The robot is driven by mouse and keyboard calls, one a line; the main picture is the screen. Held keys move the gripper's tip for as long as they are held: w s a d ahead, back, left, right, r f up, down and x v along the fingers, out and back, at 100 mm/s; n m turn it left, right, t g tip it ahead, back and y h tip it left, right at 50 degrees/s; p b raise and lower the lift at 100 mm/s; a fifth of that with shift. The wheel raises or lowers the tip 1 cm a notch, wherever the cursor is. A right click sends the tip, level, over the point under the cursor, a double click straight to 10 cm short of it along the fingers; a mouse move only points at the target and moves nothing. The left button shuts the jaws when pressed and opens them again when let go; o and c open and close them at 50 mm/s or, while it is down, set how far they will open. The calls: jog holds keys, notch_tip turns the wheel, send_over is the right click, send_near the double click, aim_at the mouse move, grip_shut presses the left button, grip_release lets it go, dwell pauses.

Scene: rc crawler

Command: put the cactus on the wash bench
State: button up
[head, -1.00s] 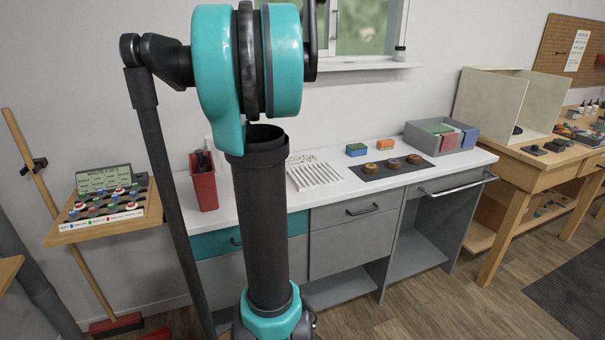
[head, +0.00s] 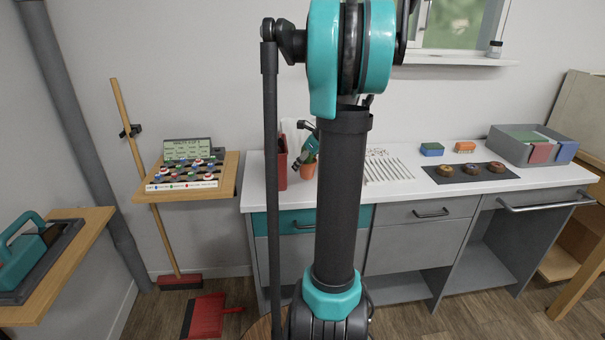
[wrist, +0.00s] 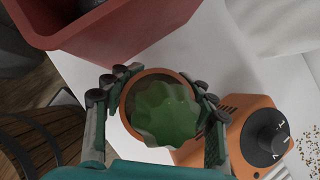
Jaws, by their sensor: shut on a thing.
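The cactus (wrist: 165,115) is a ribbed green plant in a round terracotta pot, seen from above in the wrist view. My gripper (wrist: 154,88) is shut around the pot, with a finger on each side. In the head view the orange pot (head: 308,172) shows at the left end of the white-topped bench (head: 410,190), with my gripper (head: 307,155) at it from above. The pot is upright or nearly so. Whether its base touches the white top or hangs just above it, I cannot tell. My arm hides part of the bench.
A red bin (head: 282,165) stands close left of the pot. An orange device with a black knob (wrist: 262,135) is close to its right in the wrist view. A wooden barrel (wrist: 40,140) is below left. Tools, a dark mat (head: 470,180) and a grey tray lie farther right.

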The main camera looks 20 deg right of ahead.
jog(key=shift+f, duration=1.75)
jog(key=shift+f, duration=0.1)
jog(key=o, duration=1.4)
jog(key=v, duration=1.2)
